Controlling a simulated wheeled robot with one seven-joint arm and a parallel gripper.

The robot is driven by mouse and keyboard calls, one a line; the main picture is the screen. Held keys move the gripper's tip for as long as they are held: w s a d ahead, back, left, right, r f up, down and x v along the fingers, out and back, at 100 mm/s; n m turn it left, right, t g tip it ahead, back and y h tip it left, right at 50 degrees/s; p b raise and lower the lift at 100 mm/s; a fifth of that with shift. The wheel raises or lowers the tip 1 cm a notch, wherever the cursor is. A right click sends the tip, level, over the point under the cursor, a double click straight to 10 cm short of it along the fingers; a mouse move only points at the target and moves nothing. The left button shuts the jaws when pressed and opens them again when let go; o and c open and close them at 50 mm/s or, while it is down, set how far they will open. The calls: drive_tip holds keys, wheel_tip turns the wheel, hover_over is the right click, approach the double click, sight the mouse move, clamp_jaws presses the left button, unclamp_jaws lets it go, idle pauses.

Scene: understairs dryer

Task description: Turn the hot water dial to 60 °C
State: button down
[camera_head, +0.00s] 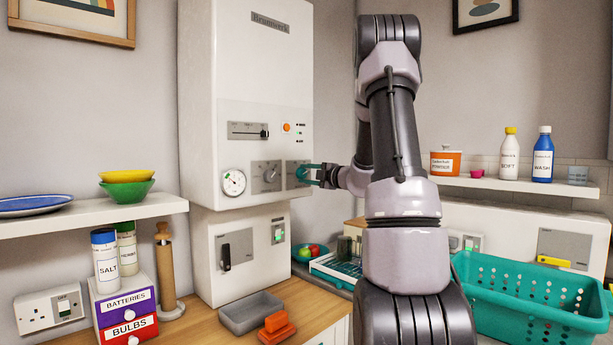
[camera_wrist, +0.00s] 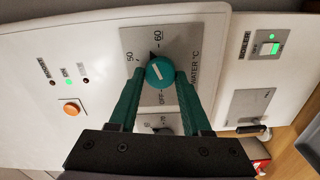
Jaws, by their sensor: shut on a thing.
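The hot water dial (camera_wrist: 160,73) is a round teal knob on a grey plate (camera_wrist: 186,42) marked OFF, 50, 60 and WATER °C. In the wrist view, its small black pointer appears to lie between the 50 and 60 marks. My gripper (camera_wrist: 161,78) has its two green fingers closed on opposite sides of the knob. In the head view, my gripper (camera_head: 312,174) reaches the right-hand dial on the lower front of the white boiler (camera_head: 245,70); the knob there is mostly hidden by the fingers.
A second grey dial (camera_head: 268,175) and a round gauge (camera_head: 233,182) sit just left on the boiler. An orange button (camera_head: 286,127) and slider (camera_head: 248,130) are above. A teal basket (camera_head: 530,300) stands at the right. A grey tray (camera_head: 250,313) lies on the worktop below.

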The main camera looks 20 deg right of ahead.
drive_tip(key=shift+m, duration=2.1)
drive_tip(key=shift+c, duration=1.8)
unclamp_jaws()
drive_tip(key=v, duration=1.1)
